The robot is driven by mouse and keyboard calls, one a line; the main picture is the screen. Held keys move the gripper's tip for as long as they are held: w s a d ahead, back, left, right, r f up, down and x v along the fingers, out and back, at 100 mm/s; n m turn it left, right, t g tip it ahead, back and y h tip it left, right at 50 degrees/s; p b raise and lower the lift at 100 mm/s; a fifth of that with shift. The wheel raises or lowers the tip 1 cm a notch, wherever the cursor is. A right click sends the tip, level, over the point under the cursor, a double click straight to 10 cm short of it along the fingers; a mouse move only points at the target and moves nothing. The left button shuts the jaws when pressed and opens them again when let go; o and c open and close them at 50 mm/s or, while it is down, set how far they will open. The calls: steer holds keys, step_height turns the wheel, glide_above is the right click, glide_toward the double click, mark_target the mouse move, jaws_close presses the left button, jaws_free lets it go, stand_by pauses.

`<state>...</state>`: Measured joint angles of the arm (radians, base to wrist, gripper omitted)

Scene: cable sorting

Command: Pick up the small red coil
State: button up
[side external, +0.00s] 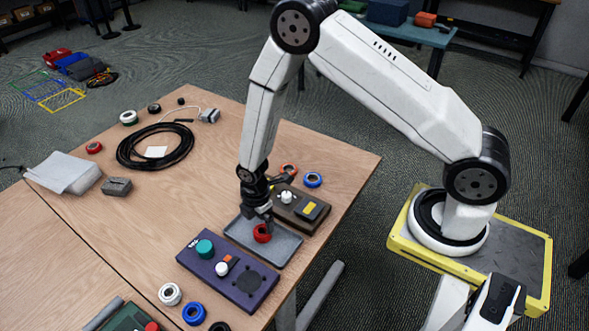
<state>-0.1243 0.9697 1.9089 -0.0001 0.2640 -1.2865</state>
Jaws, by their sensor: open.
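A small red coil (262,234) sits at the shallow grey tray (284,252) near the table's right edge. My gripper (262,220) points down right over this coil, with its open fingertips at or just above the coil's top. I cannot tell whether the fingers touch it, and its upper part is partly hidden by them. Another red coil (94,148) lies at the far left of the table.
A purple control box (213,272) is in front of the tray and a brown box (308,212) behind it. Blue coils (313,180) (194,314) and a white coil (170,294) lie nearby. A black cable loop (130,158) lies farther back.

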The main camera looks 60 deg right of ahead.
mark_target(261, 231)
steer(key=shift+f, duration=0.15)
steer(key=shift+s+f, duration=0.1)
steer(key=shift+f, duration=2.45)
steer(key=shift+c, duration=0.2)
steer(key=c, duration=1.2)
steer(key=shift+r, duration=0.15)
steer(key=shift+r, duration=0.65)
steer(key=s+r, duration=0.3)
steer(key=s, duration=0.1)
steer(key=s+d+r, duration=0.1)
steer(key=s+r, duration=0.3)
steer(key=s, duration=0.1)
steer(key=s+r, duration=0.4)
steer(key=s, duration=0.1)
steer(key=shift+d+r, duration=0.2)
